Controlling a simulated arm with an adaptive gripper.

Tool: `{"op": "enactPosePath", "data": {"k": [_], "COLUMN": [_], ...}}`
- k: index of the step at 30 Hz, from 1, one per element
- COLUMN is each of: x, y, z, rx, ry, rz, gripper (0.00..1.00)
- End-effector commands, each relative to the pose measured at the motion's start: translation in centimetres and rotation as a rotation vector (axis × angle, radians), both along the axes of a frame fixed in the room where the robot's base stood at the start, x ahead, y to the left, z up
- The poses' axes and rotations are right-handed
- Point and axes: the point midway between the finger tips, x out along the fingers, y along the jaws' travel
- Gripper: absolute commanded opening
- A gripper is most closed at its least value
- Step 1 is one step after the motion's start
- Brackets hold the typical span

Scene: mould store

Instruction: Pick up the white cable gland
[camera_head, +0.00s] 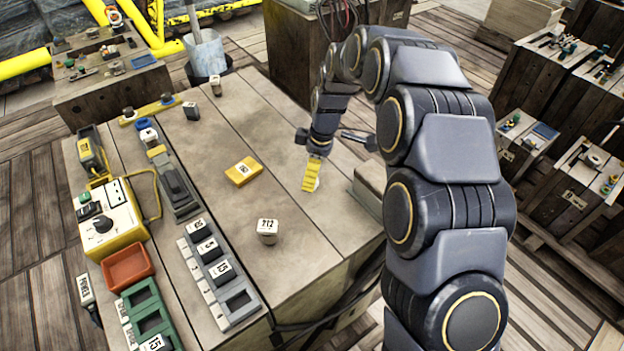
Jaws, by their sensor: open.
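My gripper (311,180) reaches down to the wooden table top (285,110), right of its middle. Its yellow ribbed fingers are open. A small white piece (317,184) shows at the fingertips, mostly hidden behind them. It may be the white cable gland, but its shape cannot be made out. I cannot tell whether the fingers touch it.
A yellow labelled block (243,171) lies left of my gripper, and a grey block marked 212 (268,232) stands nearer the front. A grey slotted rack (238,300), a red tray (127,265) and a yellow-white control box (110,222) fill the left side.

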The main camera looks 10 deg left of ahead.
Motion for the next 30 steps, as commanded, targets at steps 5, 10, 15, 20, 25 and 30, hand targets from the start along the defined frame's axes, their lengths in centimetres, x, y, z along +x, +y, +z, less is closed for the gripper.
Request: {"op": "enactPosePath", "data": {"k": [5, 10, 15, 20, 25, 30], "x": [-0.1, 0.0, 0.0, 0.0, 0.0, 0.0], "y": [0.2, 0.3, 0.3, 0.3, 0.3, 0.3], "z": [-2.8, -3.5, -3.4, -3.4, -3.4, -3.4], "rx": [-0.001, 0.001, 0.001, 0.0, 0.0, 0.0], "ry": [0.004, 0.0, 0.0, 0.0, 0.001, 0.001], "rz": [-0.001, -0.002, -0.002, -0.002, -0.002, -0.002], "gripper": [0.67, 0.67, 0.46, 0.13, 0.12, 0.12]}}
